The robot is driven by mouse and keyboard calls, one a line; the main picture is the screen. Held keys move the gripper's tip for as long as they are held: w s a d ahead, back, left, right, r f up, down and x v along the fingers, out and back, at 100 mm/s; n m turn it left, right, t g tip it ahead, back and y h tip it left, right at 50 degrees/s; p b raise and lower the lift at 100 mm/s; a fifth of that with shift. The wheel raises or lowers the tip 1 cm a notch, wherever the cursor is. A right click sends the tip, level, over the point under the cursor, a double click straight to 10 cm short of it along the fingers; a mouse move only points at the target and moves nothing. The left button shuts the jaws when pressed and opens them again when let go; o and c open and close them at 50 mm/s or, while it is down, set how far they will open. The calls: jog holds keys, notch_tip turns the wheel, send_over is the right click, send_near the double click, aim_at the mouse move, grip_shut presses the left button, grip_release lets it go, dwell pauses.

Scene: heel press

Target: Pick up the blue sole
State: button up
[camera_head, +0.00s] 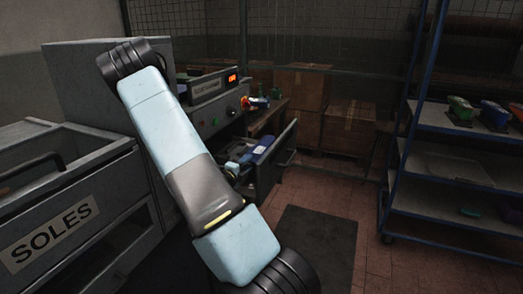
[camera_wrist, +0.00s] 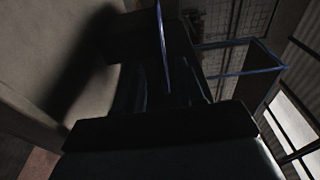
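A blue object (camera_head: 263,145) lies in or at the open grey drawer-like tray (camera_head: 277,150) beside the machine in the head view. It is small and partly blocked, so I cannot tell whether it is the blue sole. A grey bin labelled SOLES (camera_head: 52,234) stands at the left; its contents are hidden. My arm crosses the middle of the head view, and my gripper cannot be made out there. In the wrist view my gripper (camera_wrist: 165,85) is a dark silhouette, and its finger opening is unclear. No sole can be made out there.
A grey machine (camera_head: 208,120) with a lit red display stands behind my arm. A blue-framed rack (camera_head: 440,187) at the right holds green, blue and red items. Cardboard boxes (camera_head: 348,128) stand at the back. A dark floor mat (camera_head: 318,240) lies on clear tiled floor.

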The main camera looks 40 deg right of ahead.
jog(key=shift+w+x, duration=0.2)
jog(key=shift+x, duration=2.45)
jog(key=shift+a, duration=0.1)
grip_shut()
